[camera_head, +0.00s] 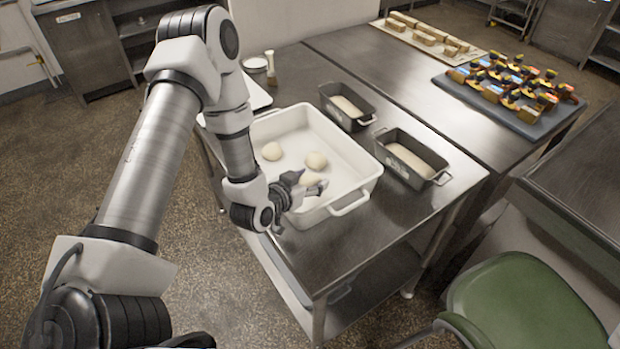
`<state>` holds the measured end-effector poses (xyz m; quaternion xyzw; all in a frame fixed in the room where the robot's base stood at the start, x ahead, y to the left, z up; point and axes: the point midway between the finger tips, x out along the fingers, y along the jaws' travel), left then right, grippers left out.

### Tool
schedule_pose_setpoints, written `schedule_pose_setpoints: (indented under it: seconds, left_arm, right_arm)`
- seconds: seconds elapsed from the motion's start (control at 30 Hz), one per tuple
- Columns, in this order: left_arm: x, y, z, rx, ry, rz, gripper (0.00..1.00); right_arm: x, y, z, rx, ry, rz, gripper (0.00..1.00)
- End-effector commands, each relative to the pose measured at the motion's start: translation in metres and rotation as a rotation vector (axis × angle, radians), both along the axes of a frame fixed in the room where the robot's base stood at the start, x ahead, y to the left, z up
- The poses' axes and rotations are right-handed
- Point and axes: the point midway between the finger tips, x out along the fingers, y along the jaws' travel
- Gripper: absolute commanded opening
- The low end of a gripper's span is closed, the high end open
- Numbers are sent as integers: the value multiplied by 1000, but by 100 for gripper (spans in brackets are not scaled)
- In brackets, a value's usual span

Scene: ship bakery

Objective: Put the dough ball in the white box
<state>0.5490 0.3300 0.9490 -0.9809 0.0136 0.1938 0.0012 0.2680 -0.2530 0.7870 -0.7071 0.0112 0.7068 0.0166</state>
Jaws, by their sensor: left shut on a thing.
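The white box (360,168) is a wide, open tub with handles on the metal table. Two pale dough balls, one at the left (271,151) and one near the middle (316,160), lie on its floor. My left gripper (309,186) is over the near side of the box, its fingers shut on a third dough ball (309,179), which is partly hidden by the fingers. I cannot tell whether this ball touches the box floor. My right gripper is not in view.
Two dark loaf pans, one farther back (347,105) and one nearer (411,160), hold pale dough right of the box. A blue tray (515,122) of small dark-and-yellow items and a board (425,43) stand behind. A green chair (525,305) is at the front right.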

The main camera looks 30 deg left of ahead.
Motion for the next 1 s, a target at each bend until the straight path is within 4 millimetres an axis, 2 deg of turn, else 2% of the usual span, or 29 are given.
schedule_pose_setpoints:
  seconds: [0.37,0.4,0.47,0.77,0.87,0.93,1.0]
  left_arm:
    - [0,0,-10,0,0,0,24]
    - [0,0,-10,0,1,0,65]
    - [0,0,-11,0,2,0,86]
    - [-1,0,-11,-1,5,-1,87]
    - [-1,0,-5,-1,5,-1,87]
    - [-1,0,6,-1,4,-1,87]
    - [-12,1,4,-6,4,4,87]
  right_arm:
    - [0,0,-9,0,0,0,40]
    - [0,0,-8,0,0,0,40]
    - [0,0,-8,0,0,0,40]
    - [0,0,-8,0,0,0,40]
    - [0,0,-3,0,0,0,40]
    - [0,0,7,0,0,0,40]
    - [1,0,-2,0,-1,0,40]
